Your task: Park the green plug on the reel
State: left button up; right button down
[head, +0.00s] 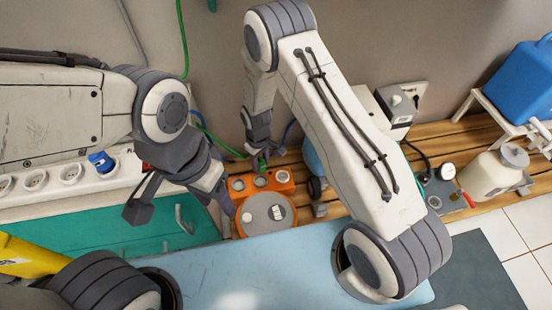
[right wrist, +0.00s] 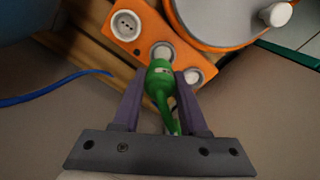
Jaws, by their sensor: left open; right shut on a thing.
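The green plug (right wrist: 160,83) is held between the fingers of my right gripper (right wrist: 160,90), which is shut on it. In the right wrist view its front end overlaps a round socket (right wrist: 162,52) on the orange reel (right wrist: 190,53); I cannot tell whether it is seated or just in front. In the head view the green plug (head: 259,161) is small below my right gripper (head: 258,154), at the back edge of the reel (head: 240,197). My left gripper (head: 180,208) is open and empty, left of the reel above the teal cabinet.
A white socket strip (head: 70,175) with a blue plug (head: 101,161) runs along the left. The teal cabinet (head: 90,235) lies below it. A blue cable (right wrist: 50,99) lies left of the reel in the right wrist view. A white bottle (head: 495,174) stands at the right.

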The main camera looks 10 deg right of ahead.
jog(key=shift+a+f, duration=0.25)
jog(key=shift+a, duration=0.1)
notch_tip(320, 180, down, 6)
jog(key=b, duration=0.6)
jog(key=shift+r, duration=0.15)
jog(key=shift+f+b, duration=0.5)
jog(key=shift+f, duration=0.4)
dwell(0.6)
jog(key=shift+c, duration=1.8)
grip_release()
notch_tip(320, 180, up, 11)
jog(key=p, duration=0.6)
jog(key=shift+f, duration=0.2)
